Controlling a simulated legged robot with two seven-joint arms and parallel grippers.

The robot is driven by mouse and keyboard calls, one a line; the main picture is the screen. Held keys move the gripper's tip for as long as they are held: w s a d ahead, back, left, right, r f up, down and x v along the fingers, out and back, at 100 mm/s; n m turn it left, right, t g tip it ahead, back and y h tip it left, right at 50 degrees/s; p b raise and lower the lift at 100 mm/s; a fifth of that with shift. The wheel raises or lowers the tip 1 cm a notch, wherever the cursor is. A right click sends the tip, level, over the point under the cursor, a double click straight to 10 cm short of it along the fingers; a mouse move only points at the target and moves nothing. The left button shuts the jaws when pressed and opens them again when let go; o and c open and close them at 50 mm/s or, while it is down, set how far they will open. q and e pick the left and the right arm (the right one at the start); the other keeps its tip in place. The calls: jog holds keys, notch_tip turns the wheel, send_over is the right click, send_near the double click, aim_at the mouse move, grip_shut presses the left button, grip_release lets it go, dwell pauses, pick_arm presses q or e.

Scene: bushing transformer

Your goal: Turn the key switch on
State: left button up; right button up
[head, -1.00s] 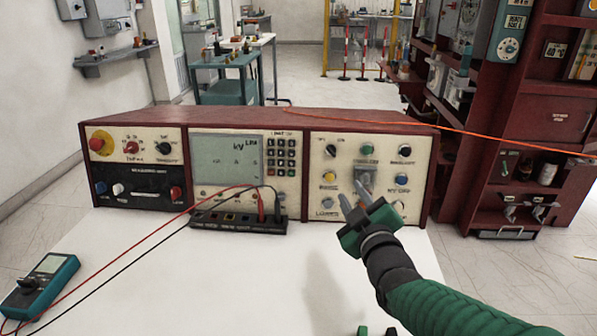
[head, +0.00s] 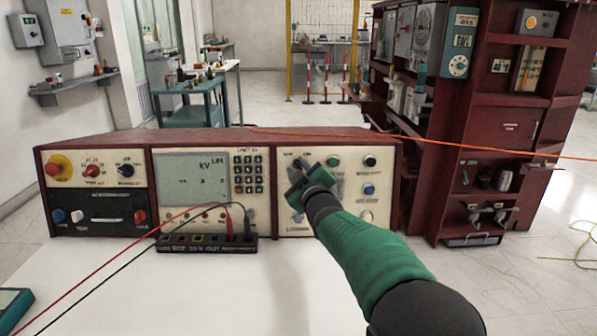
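The test console's right panel (head: 345,214) carries several knobs and buttons. A dark switch at this panel's upper left, in the label row, is mostly hidden behind my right gripper (head: 297,175); I cannot tell for sure that it is the key switch. The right gripper's grey fingers are in front of the panel's upper left part. I cannot tell whether they touch it, or whether they are open or shut. A green button (head: 333,161) and a black knob (head: 370,161) show to the right of the gripper. My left gripper is not in view.
The grey display (head: 190,178) and keypad (head: 248,173) are left of the panel. A black terminal strip (head: 206,243) with red and black leads stands before the console. A teal meter (head: 12,305) sits at the lower left. The white tabletop (head: 190,295) is mostly clear.

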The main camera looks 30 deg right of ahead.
jog(key=shift+d, duration=0.1)
jog(key=shift+d, duration=0.1)
grip_shut()
